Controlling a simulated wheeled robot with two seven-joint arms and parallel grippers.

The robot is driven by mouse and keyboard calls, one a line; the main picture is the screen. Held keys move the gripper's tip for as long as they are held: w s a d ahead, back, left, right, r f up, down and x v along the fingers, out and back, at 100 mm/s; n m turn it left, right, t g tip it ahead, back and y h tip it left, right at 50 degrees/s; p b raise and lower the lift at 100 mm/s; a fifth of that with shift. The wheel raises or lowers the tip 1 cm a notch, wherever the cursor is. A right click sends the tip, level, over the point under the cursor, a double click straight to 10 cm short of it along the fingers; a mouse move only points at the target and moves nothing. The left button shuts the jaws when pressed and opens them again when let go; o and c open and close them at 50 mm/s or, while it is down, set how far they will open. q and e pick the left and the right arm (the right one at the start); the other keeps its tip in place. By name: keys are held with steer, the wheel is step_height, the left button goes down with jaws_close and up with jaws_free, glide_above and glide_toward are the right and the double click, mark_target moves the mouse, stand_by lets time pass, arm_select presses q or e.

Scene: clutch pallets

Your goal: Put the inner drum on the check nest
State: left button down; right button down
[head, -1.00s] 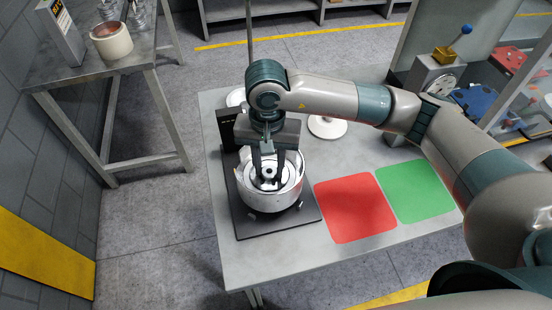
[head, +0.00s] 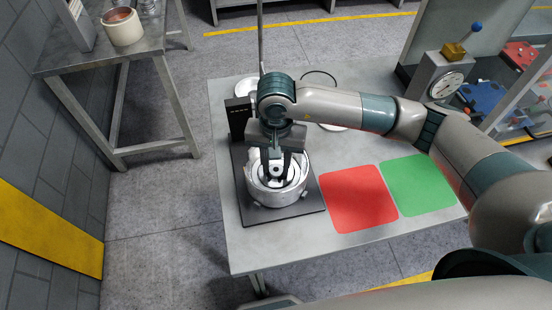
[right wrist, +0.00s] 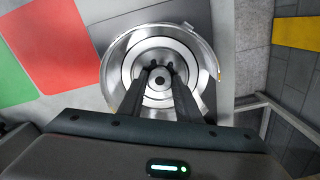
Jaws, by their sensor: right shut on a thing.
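The inner drum (head: 259,188) is a silver round drum with concentric rings and a hub in its middle. It sits upright over the check nest, a dark square plate (head: 308,208) with a small dark post on the table's left part. My right gripper (head: 277,178) points down into the drum, its fingers shut on the hub. In the right wrist view the drum (right wrist: 118,72) shows from above, with the fingertips (right wrist: 160,80) at its centre. The drum hides its own underside, so I cannot tell whether it rests fully. My left gripper is not in view.
A red mat (head: 358,198) and a green mat (head: 418,185) lie to the right of the nest. A white round part stands behind my right arm. A gauge device (head: 440,83) stands at the back right.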

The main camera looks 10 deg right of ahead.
mark_target(276, 172)
steer(key=shift+w, duration=0.1)
steer(key=c, duration=1.3)
jaws_free()
steer(key=shift+r, duration=0.15)
steer(key=shift+r+b, duration=0.2)
steer(key=shift+b, duration=0.1)
step_height(276, 172, up, 12)
steer(key=b, duration=0.4)
steer(key=shift+f+b, duration=0.25)
steer(key=shift+b, duration=0.15)
